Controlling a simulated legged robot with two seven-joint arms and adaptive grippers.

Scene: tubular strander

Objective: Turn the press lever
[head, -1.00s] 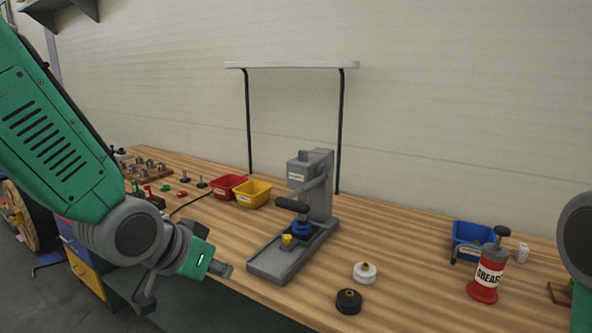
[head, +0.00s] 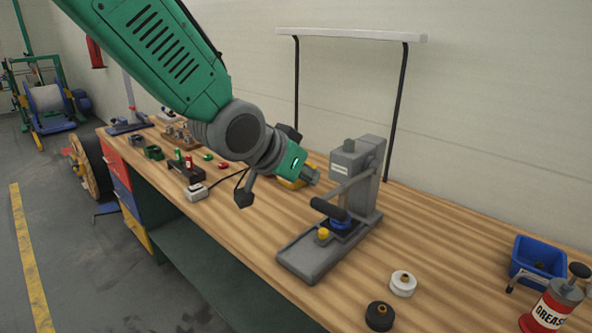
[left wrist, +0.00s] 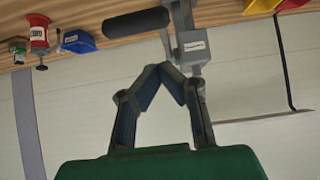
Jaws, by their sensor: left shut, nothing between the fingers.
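The grey press (head: 352,180) stands on the wooden workbench. Its lever has a black handle (head: 329,209) that points down and left, low over the press base. A blue part (head: 342,224) and a yellow piece (head: 323,234) sit on the base under it. My left gripper (head: 313,175) is above and left of the handle, apart from it. In the left wrist view its fingertips (left wrist: 168,68) meet with nothing between them, and the black handle (left wrist: 136,23) lies beyond them at the top. My right gripper is out of view.
A yellow bin (head: 291,184) is partly hidden behind my left gripper. A white-topped part (head: 403,284) and a black one (head: 380,316) lie right of the press base. A blue bin (head: 538,258) and red grease can (head: 552,308) stand at right.

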